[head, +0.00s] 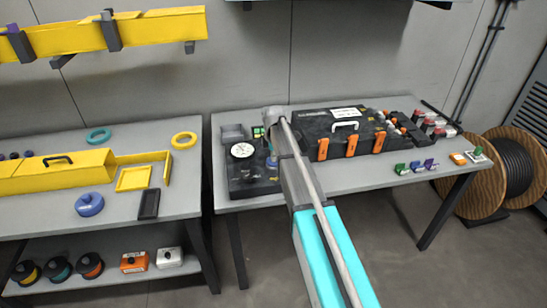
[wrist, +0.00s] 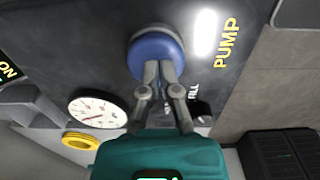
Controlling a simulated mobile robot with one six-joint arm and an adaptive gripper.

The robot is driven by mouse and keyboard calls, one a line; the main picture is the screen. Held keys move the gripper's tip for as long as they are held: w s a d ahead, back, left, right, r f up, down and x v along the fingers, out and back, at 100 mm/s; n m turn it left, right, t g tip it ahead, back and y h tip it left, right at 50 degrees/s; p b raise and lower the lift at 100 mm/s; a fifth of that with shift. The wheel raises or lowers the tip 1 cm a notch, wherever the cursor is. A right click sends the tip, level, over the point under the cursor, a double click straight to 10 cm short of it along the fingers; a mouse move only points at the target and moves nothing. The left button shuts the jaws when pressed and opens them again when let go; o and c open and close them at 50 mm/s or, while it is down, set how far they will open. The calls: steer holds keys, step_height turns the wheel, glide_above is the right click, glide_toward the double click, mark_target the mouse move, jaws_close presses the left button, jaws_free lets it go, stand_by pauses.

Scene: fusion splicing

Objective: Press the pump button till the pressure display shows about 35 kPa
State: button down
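The round blue pump button (wrist: 155,48) sits on the dark panel beside the yellow PUMP label (wrist: 227,43). My gripper (wrist: 159,70) has its fingertips close together at the button's near edge; they look shut, with nothing between them. Whether they touch or press the button I cannot tell. A round white dial gauge (wrist: 97,113) is left of the gripper in the wrist view, and it also shows in the head view (head: 242,150) on the black unit (head: 250,185). Its needle is visible but its value is too small to read. My arm partly hides the unit in the head view.
A small panel with yellow-green marks (head: 258,132) stands behind the gauge; its figures are unreadable. A black case with orange latches (head: 350,130) lies right of my arm. Small coloured clips (head: 416,168) sit at the table's front. A yellow ring (head: 184,140) lies on the left table.

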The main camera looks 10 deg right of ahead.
step_height(320, 180, up, 14)
steer(key=p, duration=1.4)
steer(key=shift+s, duration=0.1)
stand_by(1.3)
steer(key=s+m, duration=1.8)
steer(key=s, duration=1)
steer(key=shift+s, duration=0.35)
steer(key=shift+a, duration=0.1)
steer(key=shift+a, duration=0.15)
steer(key=shift+s, duration=0.1)
